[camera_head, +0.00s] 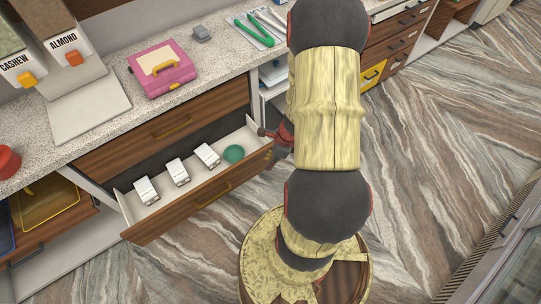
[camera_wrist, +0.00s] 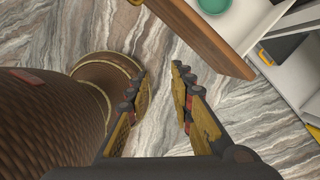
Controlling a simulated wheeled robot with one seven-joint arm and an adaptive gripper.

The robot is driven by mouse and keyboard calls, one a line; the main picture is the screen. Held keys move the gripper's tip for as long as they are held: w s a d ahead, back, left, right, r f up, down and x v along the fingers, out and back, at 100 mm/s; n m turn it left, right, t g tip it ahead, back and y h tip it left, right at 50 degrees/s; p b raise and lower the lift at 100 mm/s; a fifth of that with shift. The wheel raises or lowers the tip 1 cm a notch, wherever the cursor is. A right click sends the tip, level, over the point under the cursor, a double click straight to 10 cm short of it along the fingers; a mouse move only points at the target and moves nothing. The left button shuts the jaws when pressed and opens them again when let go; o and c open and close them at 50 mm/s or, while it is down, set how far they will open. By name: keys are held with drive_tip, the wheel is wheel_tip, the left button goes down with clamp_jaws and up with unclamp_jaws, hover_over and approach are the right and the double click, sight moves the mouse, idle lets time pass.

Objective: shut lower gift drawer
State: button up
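The lower gift drawer (camera_head: 187,205) is pulled out from the counter. It has a wooden front, a yellow handle (camera_head: 214,194) and pale inner walls. Three small white boxes and a round green item (camera_head: 234,154) lie in it. In the wrist view, the drawer front (camera_wrist: 203,36) crosses the top right, with the green item (camera_wrist: 213,4) behind it. My gripper (camera_wrist: 159,73) is open and empty, its fingers apart over the floor, to the left of the drawer front. In the head view it is mostly hidden by my arm, near the drawer's right end.
The closed upper drawer (camera_head: 165,125) is above the open one. The speckled counter top (camera_head: 110,125) holds a pink case (camera_head: 161,69), dispensers, a red item (camera_head: 8,161) and a tray with green tongs (camera_head: 254,32). Open shelves flank the drawers. The marbled floor at right is clear.

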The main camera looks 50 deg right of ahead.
drive_tip(key=d+m, duration=0.2)
drive_tip(key=d+f+m+h, duration=0.1)
drive_tip(key=m, duration=0.1)
drive_tip(key=d+m+h, duration=0.1)
drive_tip(key=d+m, duration=0.1)
drive_tip(key=m, duration=0.1)
drive_tip(key=shift+w+d+f, duration=0.2)
drive_tip(key=shift+w+d, duration=0.15)
drive_tip(key=c, duration=0.4)
drive_tip(key=shift+s+d+m+h, duration=0.15)
drive_tip(key=shift+d+m+h, duration=0.2)
drive_tip(key=shift+m, duration=0.45)
clamp_jaws()
drive_tip(key=w+d+f+b, duration=0.1)
drive_tip(key=w+f+b, duration=0.4)
drive_tip(key=f, duration=0.4)
drive_tip(key=shift+w+d+f, duration=0.3)
drive_tip(key=shift+w+f, duration=0.05)
drive_tip(key=shift+w, duration=0.3)
